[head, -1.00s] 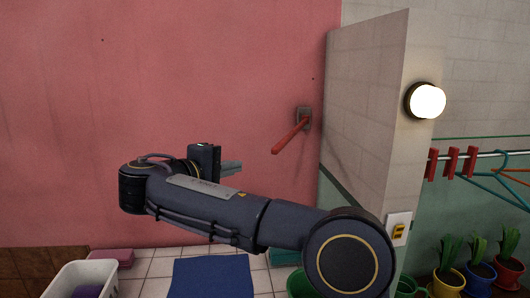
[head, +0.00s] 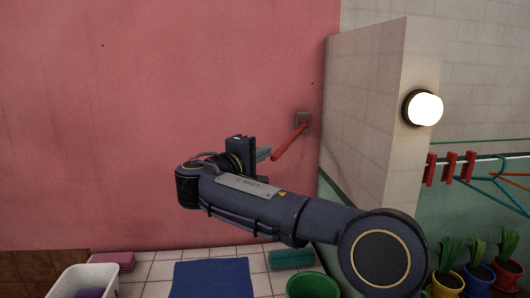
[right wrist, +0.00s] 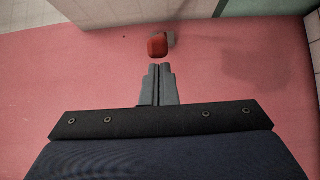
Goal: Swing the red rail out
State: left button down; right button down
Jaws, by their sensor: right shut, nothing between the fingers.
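The red rail (head: 289,142) is a short bar that sticks out from a grey wall bracket (head: 302,120) on the pink wall. Its free end points down and to the left in the head view. My right gripper (head: 265,154) is shut and empty, with its fingertips just left of the rail's free end. In the right wrist view the rail's red end (right wrist: 157,47) shows a little beyond the closed fingertips (right wrist: 159,68), with a small gap in the picture. Whether they touch I cannot tell. My left gripper is not in view.
A tiled partition (head: 362,110) with a lit round lamp (head: 424,108) stands right of the rail. Below are a blue mat (head: 211,278), a white bin (head: 85,280), a green bucket (head: 312,284) and a teal box (head: 292,258). Hangers and potted plants are at the right. The pink wall's left side is clear.

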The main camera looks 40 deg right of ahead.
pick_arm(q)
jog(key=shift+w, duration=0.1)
pick_arm(e)
jog(key=shift+s+d+f, duration=0.1)
jog(key=shift+s+d, duration=0.15)
jog(key=shift+s, duration=0.1)
